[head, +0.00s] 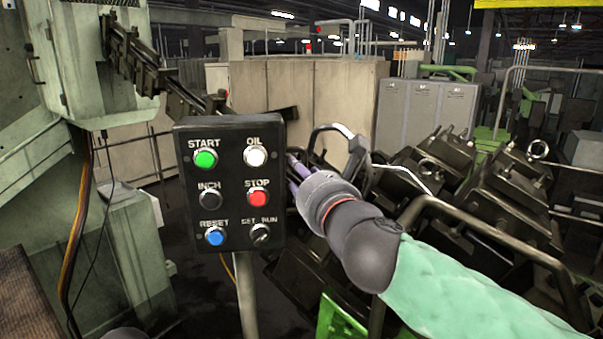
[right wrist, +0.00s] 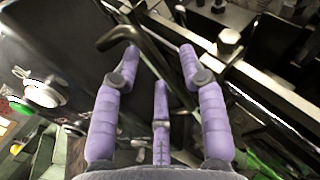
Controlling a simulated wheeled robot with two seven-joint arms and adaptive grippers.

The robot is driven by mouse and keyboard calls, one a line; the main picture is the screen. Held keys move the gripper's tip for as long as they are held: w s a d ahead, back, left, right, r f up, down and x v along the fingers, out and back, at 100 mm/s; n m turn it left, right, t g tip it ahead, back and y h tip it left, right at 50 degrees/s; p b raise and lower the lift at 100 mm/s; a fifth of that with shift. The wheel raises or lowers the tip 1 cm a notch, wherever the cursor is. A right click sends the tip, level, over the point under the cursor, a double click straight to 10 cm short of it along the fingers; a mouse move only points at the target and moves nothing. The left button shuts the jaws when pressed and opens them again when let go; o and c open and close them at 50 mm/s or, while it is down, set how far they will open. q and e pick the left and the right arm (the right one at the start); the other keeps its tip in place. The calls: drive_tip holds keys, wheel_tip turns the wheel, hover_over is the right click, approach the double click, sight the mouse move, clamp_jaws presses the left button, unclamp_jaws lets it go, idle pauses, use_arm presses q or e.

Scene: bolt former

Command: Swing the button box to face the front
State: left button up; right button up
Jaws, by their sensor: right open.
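The button box (head: 230,187) is a black panel on a grey post (head: 246,295), left of centre in the head view. Its labelled face with green, white, black, red and blue buttons and a switch is turned toward the head camera. My right gripper (head: 292,175) reaches in from the right, close to the box's right edge; its fingertips are partly hidden. In the right wrist view its purple fingers (right wrist: 160,70) are spread open, with a dark bent bar (right wrist: 125,38) between or beyond them; contact cannot be told. The box (right wrist: 50,45) is at the left there. My left gripper is out of view.
A pale green machine (head: 95,70) with a hanging cable stands at the left. Dark metal fixtures and a bent tube rail (head: 480,215) crowd the right, near my right arm. Grey cabinets (head: 425,118) and beige panels (head: 320,95) stand behind.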

drive_tip(key=shift+w+a, duration=0.25)
drive_tip(key=shift+w, duration=0.45)
drive_tip(key=shift+s, duration=0.1)
clamp_jaws()
